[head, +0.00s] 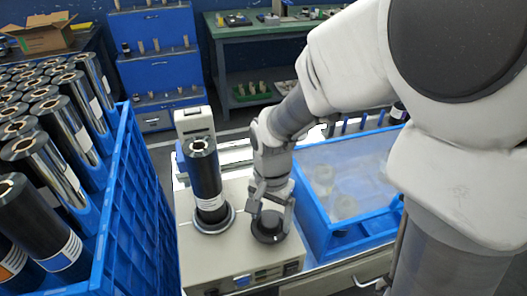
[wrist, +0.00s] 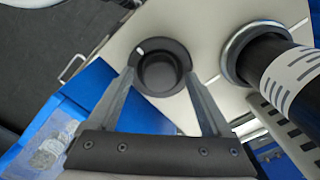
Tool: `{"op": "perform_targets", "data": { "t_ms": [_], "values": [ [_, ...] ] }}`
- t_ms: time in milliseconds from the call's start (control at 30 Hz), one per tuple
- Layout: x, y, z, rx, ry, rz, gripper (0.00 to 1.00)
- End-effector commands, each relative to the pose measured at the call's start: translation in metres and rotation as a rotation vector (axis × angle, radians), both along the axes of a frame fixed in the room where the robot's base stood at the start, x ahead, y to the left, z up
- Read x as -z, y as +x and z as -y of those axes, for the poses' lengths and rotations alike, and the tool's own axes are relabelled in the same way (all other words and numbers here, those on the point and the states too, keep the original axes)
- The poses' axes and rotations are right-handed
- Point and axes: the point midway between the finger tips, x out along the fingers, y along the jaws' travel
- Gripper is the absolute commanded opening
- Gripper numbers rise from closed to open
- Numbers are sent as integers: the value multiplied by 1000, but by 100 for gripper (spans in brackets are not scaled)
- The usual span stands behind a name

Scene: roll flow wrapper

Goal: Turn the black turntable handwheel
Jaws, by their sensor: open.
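The black handwheel (head: 266,228) is a low round knob on top of the beige machine (head: 225,262), to the right of the standing roll. In the wrist view the handwheel (wrist: 160,68) shows a raised hub and a white mark on its upper left rim. My gripper (head: 271,214) is over it from above, jaws open. In the wrist view my gripper (wrist: 160,76) has one finger on each side of the hub. Whether the fingers touch the wheel I cannot tell. A black roll (head: 206,178) with a white label stands on the turntable (head: 213,222).
A blue crate (head: 122,215) full of black rolls stands at the left. A blue bin (head: 325,235) with a translucent cover is close to the right of the machine. A blue step shelf (head: 155,60) and a green bench (head: 262,30) stand behind.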

Motion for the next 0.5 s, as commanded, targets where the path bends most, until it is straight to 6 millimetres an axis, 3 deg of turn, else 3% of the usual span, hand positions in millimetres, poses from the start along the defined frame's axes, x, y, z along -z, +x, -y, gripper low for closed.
{"op": "perform_targets", "data": {
  "t_ms": [200, 500],
  "values": [
    [0, 0, 0, 0, 0, 0, 84],
    [0, 0, 0, 0, 0, 0, 31]
  ]
}}
